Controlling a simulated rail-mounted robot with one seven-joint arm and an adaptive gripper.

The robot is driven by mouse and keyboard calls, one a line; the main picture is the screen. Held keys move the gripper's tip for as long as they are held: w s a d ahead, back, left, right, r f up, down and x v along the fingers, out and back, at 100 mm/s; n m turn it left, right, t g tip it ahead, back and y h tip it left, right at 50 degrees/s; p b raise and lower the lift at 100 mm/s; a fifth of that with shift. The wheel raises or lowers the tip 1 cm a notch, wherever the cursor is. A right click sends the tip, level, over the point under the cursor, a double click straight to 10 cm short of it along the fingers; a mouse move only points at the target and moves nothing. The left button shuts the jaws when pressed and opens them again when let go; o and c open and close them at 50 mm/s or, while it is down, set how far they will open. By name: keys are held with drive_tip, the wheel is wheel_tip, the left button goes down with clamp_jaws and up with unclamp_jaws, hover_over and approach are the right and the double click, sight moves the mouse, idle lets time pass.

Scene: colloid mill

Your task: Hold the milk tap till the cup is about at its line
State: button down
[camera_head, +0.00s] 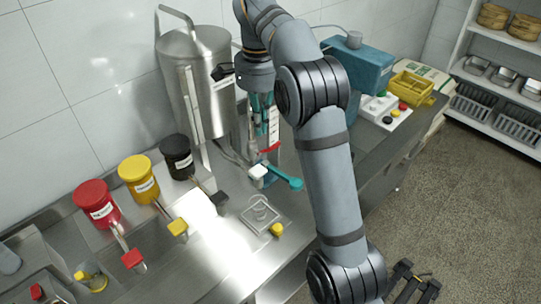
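A clear cup (260,211) stands on a small square tray (275,212) on the steel counter; I cannot make out its line or its fill level. Behind it is a teal and metal machine (262,125) with a white block (258,171) and a teal lever (287,181) low on its front. I cannot tell which fitting is the milk tap; the labels are too small to read. My gripper (412,285) is at the bottom right, beyond the counter's front edge, far from the cup. Its fingers look apart and nothing shows between them.
Red (97,203), yellow (138,179) and black (177,156) canisters with levers stand left of the cup. A steel tank (197,75) stands behind. A yellow knob (277,230) lies beside the tray. Shelves (497,75) stand at the right; the floor before them is clear.

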sight(261, 173)
wheel_tip(261, 173, down, 14)
drive_tip(key=shift+s+a+b, duration=0.1)
drive_tip(key=shift+b, duration=0.9)
wheel_tip(261, 173, down, 2)
drive_tip(key=shift+b, duration=1.15)
drive_tip(key=shift+r, duration=0.1)
drive_tip(key=shift+s, duration=0.1)
idle(2.2)
wheel_tip(261, 173, up, 14)
drive_tip(key=p, duration=0.4)
drive_tip(key=shift+p, duration=0.3)
drive_tip(key=shift+r, duration=0.2)
idle(0.6)
